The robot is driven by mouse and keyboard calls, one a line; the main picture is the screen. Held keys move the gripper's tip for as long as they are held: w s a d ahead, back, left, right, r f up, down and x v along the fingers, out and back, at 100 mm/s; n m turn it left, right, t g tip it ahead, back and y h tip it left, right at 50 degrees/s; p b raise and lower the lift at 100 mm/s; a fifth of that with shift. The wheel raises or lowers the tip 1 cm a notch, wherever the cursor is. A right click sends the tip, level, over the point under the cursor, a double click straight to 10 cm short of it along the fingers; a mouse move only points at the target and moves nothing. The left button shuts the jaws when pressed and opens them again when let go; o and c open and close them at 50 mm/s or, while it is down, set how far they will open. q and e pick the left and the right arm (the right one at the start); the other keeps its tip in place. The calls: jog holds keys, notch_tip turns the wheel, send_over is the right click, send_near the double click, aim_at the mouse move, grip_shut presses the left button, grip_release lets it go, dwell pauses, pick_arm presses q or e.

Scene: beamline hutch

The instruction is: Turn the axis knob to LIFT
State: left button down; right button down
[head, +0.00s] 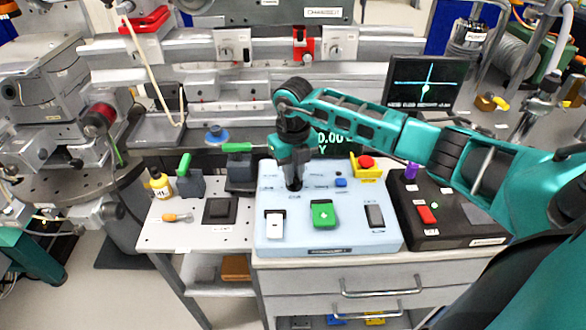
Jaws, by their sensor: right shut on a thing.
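The axis knob is largely hidden under my right gripper (294,186), which points down onto the upper left part of the light blue control panel (270,240). The right gripper is shut on the knob; only a dark bit shows between its fingertips. I cannot read the knob's pointer or the small labels around it. A display behind the gripper shows green characters, partly covered by my wrist. My left gripper is not in view.
The panel also bears a white switch (275,224), a green button (323,214), a grey rocker (375,216), a blue button (341,183) and a red stop button (366,162) in a yellow guard. A black box (440,240) stands right. Green-handled blocks (190,182) stand left.

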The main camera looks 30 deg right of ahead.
jog(key=shift+m, duration=0.7)
jog(key=c, duration=1.1)
grip_release()
notch_tip(320, 180, up, 13)
